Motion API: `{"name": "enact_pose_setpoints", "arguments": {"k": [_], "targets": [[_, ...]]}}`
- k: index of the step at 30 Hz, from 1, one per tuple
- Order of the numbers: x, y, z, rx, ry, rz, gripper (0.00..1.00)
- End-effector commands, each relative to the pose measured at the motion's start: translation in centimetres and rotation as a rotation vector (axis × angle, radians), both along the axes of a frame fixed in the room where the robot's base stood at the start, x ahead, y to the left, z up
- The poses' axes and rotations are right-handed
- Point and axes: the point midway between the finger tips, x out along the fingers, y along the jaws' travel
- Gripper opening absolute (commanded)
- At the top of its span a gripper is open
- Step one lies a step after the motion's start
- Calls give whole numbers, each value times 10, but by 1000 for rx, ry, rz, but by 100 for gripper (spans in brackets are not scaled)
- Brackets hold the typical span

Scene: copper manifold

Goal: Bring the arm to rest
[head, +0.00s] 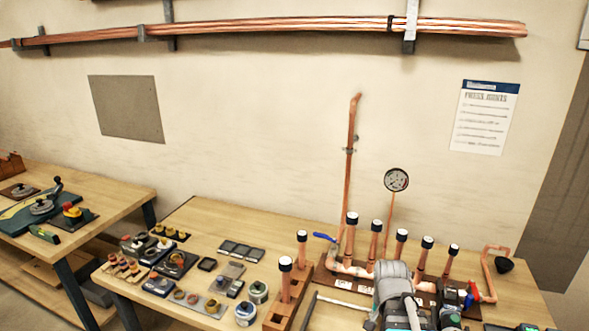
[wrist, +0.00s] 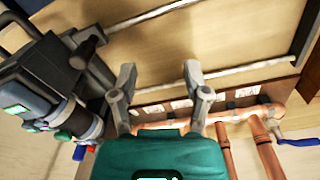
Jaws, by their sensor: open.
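My gripper (wrist: 160,82) is open in the wrist view, its two grey fingers spread apart with nothing between them. Beyond the fingers lie bare wood and the edge of the manifold board. The copper manifold (head: 346,268) stands at the back of the workbench, with several upright stubs capped in black and white. Its copper pipe (wrist: 240,118) also shows beyond my right finger in the wrist view. In the head view my arm (head: 393,275) hangs over the bench in front of the manifold and hides part of it. The fingertips are hard to make out there.
A black device (wrist: 60,90) with green displays stands close left of my gripper in the wrist view. A blue valve lever (head: 325,237) sticks out at the manifold's left. A brown rack (head: 283,313) and small parts fill the bench's left. A pressure gauge (head: 396,180) stands behind.

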Motion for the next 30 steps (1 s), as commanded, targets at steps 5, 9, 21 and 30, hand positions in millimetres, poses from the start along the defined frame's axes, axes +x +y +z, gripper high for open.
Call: {"name": "enact_pose_setpoints", "arguments": {"k": [5,9,21,30], "targets": [[-10,33,-11,16,10,297,61],[-16,52,-16,25,14,484,61],[-20,68,-18,33,18,646,61],[-20,67,-18,32,17,643,61]]}}
